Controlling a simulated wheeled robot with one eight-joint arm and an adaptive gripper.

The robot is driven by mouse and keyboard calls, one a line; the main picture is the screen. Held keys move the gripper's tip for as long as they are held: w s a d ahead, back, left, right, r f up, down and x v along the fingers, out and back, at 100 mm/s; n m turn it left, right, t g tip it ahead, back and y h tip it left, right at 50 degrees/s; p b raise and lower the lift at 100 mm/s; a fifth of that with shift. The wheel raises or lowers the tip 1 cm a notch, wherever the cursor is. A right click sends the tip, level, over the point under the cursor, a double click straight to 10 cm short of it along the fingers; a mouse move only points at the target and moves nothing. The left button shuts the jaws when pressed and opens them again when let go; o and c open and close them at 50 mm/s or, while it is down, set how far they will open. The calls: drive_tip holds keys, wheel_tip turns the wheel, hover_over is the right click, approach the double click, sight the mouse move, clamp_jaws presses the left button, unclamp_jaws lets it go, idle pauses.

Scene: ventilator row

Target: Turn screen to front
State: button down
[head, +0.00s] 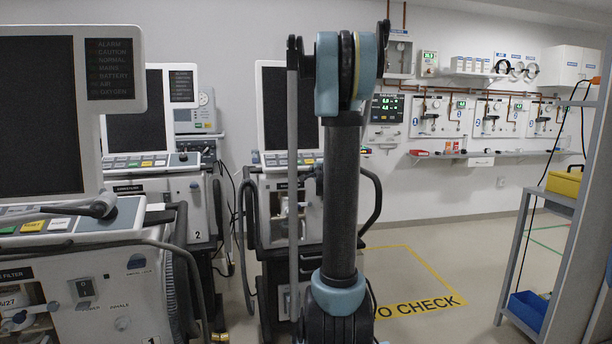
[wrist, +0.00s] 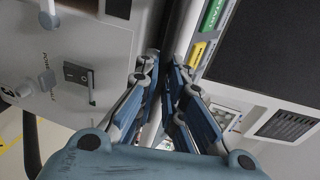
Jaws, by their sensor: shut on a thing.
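The screen (head: 283,108) of the ventilator behind my arm is dark, with a pale frame and a row of coloured keys below it. My arm hides its right side. In the wrist view the screen (wrist: 268,48) fills the right, turned sideways, with green and yellow keys along its edge. My gripper (wrist: 164,65) points into the gap between the screen's lower edge and the machine body (wrist: 70,40). Its fingers are close together on a narrow part there, seemingly a handle of the screen, which they mostly hide. The head view does not show the gripper clearly.
Ventilator 1 (head: 110,290) stands close at the left with a large screen. Ventilator 2 (head: 165,200) is behind it. A black hose (head: 372,195) loops at the right of the held machine. A shelf rack (head: 548,200) stands far right; marked floor (head: 405,265) between is clear.

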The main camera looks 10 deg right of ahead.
drive_tip(key=shift+s+a+f, duration=0.15)
drive_tip(key=shift+a, duration=0.05)
drive_tip(key=c, duration=2)
unclamp_jaws()
drive_tip(key=shift+o, duration=0.2)
drive_tip(key=s+r, duration=0.2)
drive_tip(key=s, duration=0.9)
drive_tip(key=shift+s+a+r, duration=0.15)
drive_tip(key=shift+s+a, duration=0.05)
drive_tip(key=shift+a, duration=0.2)
